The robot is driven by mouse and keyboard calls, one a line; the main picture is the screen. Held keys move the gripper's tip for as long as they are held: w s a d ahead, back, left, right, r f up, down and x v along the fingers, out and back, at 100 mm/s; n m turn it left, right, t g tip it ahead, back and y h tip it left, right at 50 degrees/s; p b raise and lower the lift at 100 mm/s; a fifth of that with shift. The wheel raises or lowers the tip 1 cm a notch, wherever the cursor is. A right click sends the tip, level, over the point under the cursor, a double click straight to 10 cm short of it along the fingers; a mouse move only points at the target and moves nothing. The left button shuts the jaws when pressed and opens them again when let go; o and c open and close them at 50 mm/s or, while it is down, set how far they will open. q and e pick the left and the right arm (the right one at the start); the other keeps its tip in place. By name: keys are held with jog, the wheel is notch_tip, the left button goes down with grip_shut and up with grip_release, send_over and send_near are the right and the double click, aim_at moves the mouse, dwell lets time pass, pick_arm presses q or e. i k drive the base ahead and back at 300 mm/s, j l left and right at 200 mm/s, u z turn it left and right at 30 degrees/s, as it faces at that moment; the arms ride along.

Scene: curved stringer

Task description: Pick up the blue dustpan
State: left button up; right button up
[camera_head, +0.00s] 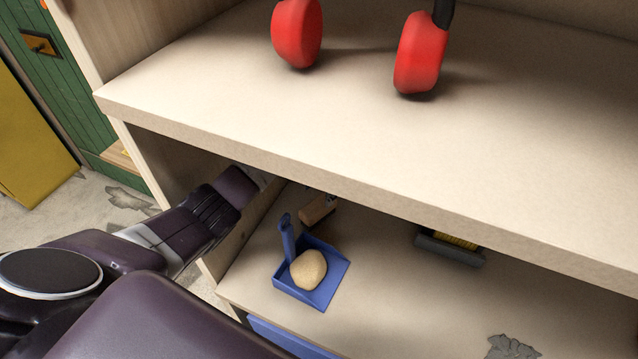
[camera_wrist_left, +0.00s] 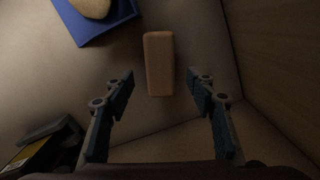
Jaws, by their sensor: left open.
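The blue dustpan (camera_head: 332,284) lies on the lower shelf, its handle (camera_head: 287,240) sticking up at its left side. A rounded tan lump (camera_head: 309,268) rests in it. In the left wrist view, part of the dustpan (camera_wrist_left: 90,36) shows at the upper left, with its handle out of sight. My left gripper (camera_wrist_left: 165,86) is open and empty, apart from the dustpan. In the head view, my left arm reaches under the upper shelf, and the shelf edge hides most of the gripper. My right gripper is not in view.
A brown block (camera_head: 318,209) lies behind the dustpan; in the wrist view this block (camera_wrist_left: 158,62) shows ahead, between the finger lines. A dark-and-yellow brush-like item (camera_head: 450,246) and a grey piece (camera_head: 511,347) lie to the right. The upper shelf (camera_head: 250,120) overhangs, carrying red ear-cup shapes (camera_head: 419,55).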

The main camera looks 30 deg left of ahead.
aim_at(311, 270)
jog(key=k, duration=1.5)
